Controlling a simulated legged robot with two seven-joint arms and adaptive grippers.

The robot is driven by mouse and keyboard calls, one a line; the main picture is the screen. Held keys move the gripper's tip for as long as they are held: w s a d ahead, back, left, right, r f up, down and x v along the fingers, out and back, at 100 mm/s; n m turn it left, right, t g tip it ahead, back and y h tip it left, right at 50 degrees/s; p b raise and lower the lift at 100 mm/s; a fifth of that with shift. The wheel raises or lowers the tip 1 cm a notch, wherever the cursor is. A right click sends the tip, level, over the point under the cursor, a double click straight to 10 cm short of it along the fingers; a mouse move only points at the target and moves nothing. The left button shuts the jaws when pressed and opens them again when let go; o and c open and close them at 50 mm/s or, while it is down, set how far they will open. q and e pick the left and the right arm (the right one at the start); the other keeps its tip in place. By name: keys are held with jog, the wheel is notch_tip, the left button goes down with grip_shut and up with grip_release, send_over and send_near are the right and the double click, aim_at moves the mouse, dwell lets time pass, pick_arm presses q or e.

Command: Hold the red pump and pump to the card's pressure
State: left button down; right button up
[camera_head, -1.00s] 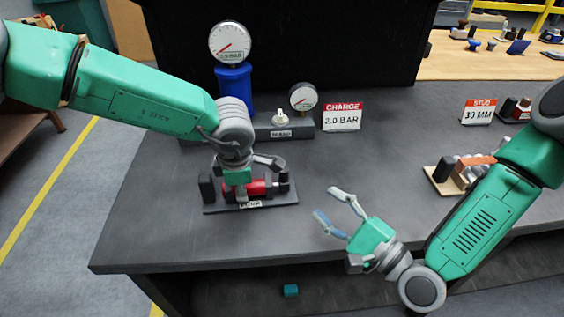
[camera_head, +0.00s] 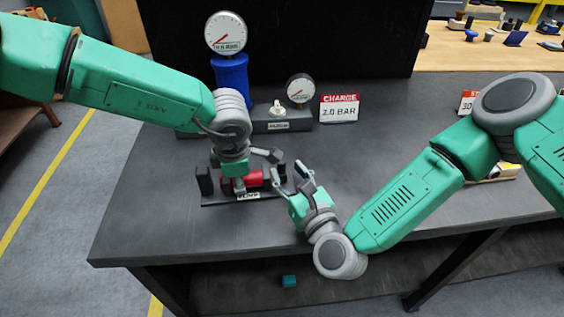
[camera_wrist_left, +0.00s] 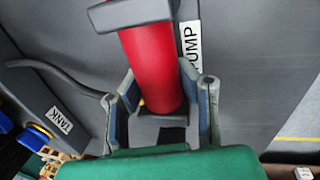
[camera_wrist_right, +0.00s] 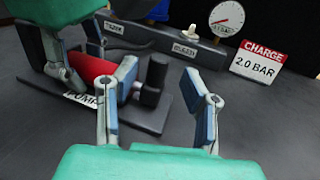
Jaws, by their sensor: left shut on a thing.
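The red pump (camera_head: 256,180) lies on a dark base plate labelled PUMP on the bench. My left gripper (camera_head: 243,172) is shut around its red barrel; the left wrist view shows the red barrel (camera_wrist_left: 150,65) between the fingers. My right gripper (camera_head: 291,172) is open and empty, just right of the pump. The card (camera_head: 340,108) reads CHARGE 2.0 BAR. The large gauge (camera_head: 226,33) sits above a blue tank (camera_head: 231,76); its needle points lower left.
A smaller gauge (camera_head: 300,90) and a pale valve knob (camera_head: 277,108) sit on a grey manifold behind the pump. A second red-topped card (camera_head: 467,101) stands at the right, partly hidden by my right arm. The bench front (camera_head: 150,225) is clear.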

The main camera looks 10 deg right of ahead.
aim_at(284, 167)
jog(key=shift+x, duration=1.75)
grip_shut()
jog(key=shift+w+d+f, duration=0.1)
jog(key=shift+d, duration=1.35)
jog(key=shift+w+d, duration=0.1)
jog(key=shift+d, duration=1.35)
grip_release()
jog(key=shift+a, duration=0.1)
jog(key=shift+s, duration=0.1)
